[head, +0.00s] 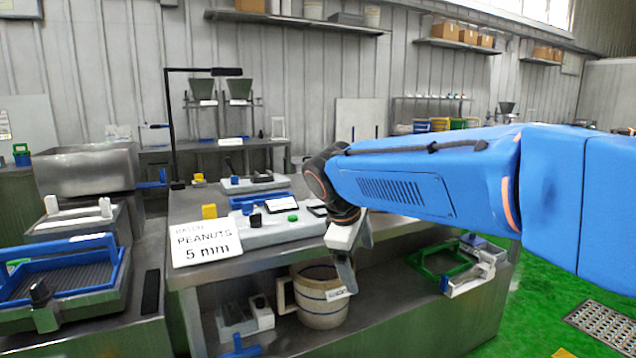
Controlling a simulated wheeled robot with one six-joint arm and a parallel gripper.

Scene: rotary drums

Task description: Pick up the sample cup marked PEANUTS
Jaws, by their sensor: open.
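A beige cup with dark bands and a handle on its left (318,312) stands upright on the lower shelf of the middle bench. It has a small white label whose writing is too small to read. No other cup marked PEANUTS can be made out. A white card (207,242) reading "PEANUTS 5 mm" leans at the bench's front left corner. My gripper (346,276) points down at the bench's front edge. It is open and overlaps the cup's right rim in the picture; whether it touches the cup cannot be told.
The middle bench (195,200) carries a grey device (275,232), a blue tray and a black stand. Its top edge overhangs the shelf. A small grey device (240,315) stands left of the cup, and a green frame (440,262) lies right. A blue-framed sieve (65,275) stands at left.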

